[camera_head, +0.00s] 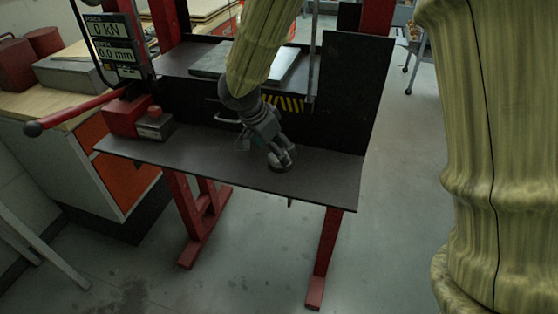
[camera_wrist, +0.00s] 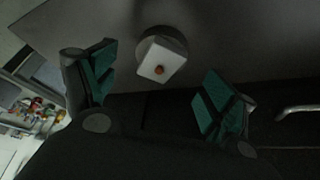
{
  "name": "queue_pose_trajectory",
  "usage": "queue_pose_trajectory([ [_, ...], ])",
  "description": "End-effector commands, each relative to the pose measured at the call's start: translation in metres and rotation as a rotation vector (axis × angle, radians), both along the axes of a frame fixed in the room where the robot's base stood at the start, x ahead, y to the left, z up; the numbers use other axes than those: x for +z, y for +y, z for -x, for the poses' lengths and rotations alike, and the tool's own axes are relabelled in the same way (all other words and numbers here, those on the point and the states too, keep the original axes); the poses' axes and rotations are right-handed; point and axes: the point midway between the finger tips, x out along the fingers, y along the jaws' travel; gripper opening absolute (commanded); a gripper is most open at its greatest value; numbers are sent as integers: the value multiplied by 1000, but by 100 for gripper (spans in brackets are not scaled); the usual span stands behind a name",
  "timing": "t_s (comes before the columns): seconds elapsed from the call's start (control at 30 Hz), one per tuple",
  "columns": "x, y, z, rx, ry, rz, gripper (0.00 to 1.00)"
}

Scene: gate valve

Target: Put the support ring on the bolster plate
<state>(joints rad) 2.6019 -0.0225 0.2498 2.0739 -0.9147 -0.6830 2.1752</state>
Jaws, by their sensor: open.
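A round grey piece, which looks like the support ring (camera_wrist: 147,37), lies on the dark shelf and shows in the wrist view with a pale square block and an orange knob over it. In the head view the ring (camera_head: 280,168) is a small dark round form, partly hidden by my gripper (camera_head: 281,156). In the wrist view my gripper (camera_wrist: 160,76) has its green-padded fingers spread wide, with the ring beyond them and nothing held. A light flat plate (camera_head: 210,60), apparently the bolster plate, lies on the press bed behind, partly hidden by my arm.
The dark shelf (camera_head: 325,185) has free room around the ring. A red unit (camera_head: 125,117) and a small grey box with an orange button (camera_head: 155,123) stand at its left. A dark upright panel (camera_head: 352,95) rises at right. A red lever (camera_head: 80,110) sticks out left.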

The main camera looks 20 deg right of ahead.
Motion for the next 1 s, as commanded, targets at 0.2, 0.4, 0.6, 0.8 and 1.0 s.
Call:
queue_pose_trajectory([
  [0.2,-18,-3,-2,0,4,-2,85],
  [0.4,-35,-9,-5,1,4,0,85],
  [0.6,-42,-12,-6,1,0,0,85],
  [0.8,-43,-12,-7,1,0,0,85],
  [1.0,-43,-12,-7,1,0,0,52],
])
